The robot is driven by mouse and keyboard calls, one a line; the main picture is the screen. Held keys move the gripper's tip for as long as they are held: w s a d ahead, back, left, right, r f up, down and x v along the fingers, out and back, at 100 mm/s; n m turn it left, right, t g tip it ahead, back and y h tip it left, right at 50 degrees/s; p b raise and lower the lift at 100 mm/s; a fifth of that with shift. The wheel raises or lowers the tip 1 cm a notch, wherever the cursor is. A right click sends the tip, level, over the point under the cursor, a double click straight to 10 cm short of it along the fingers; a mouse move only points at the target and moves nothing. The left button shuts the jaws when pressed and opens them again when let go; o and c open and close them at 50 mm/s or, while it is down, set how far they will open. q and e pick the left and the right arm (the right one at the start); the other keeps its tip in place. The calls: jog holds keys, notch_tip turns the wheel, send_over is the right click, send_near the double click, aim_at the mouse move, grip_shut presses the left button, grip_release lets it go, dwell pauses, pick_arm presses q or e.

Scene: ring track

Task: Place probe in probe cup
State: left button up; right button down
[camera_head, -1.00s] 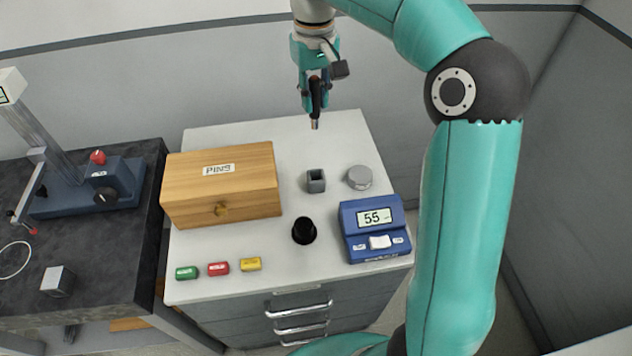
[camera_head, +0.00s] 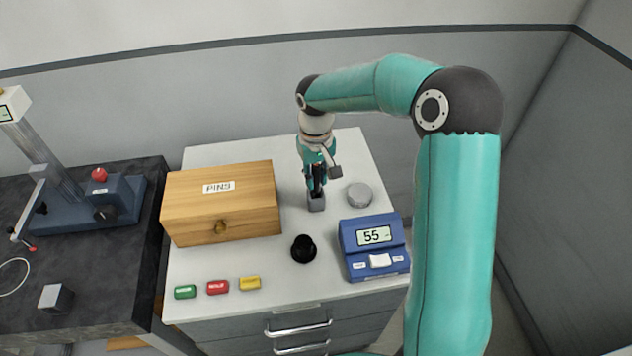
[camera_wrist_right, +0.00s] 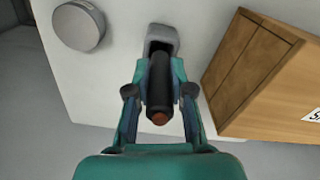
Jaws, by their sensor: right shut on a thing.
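My right gripper (camera_head: 316,183) points down over the cabinet top and is shut on a dark, slim probe (camera_wrist_right: 158,85). The probe stands about upright, with its orange-brown end facing the wrist camera. Its lower end is at the small grey square cup (camera_head: 316,203), whose dark opening also shows in the wrist view (camera_wrist_right: 163,34). The probe tip is hidden there, and I cannot tell how deep it sits. My left gripper is not in view.
A wooden PINS box (camera_head: 221,203) stands close left of the cup. A grey round disc (camera_head: 360,195) and a blue meter reading 55 (camera_head: 374,247) are on the right. A black round piece (camera_head: 303,249) and several coloured blocks (camera_head: 217,287) lie in front.

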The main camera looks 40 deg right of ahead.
notch_tip(320, 180, down, 2)
jog(key=shift+f, duration=0.25)
jog(key=c, duration=1)
grip_release()
jog(key=shift+c, duration=0.2)
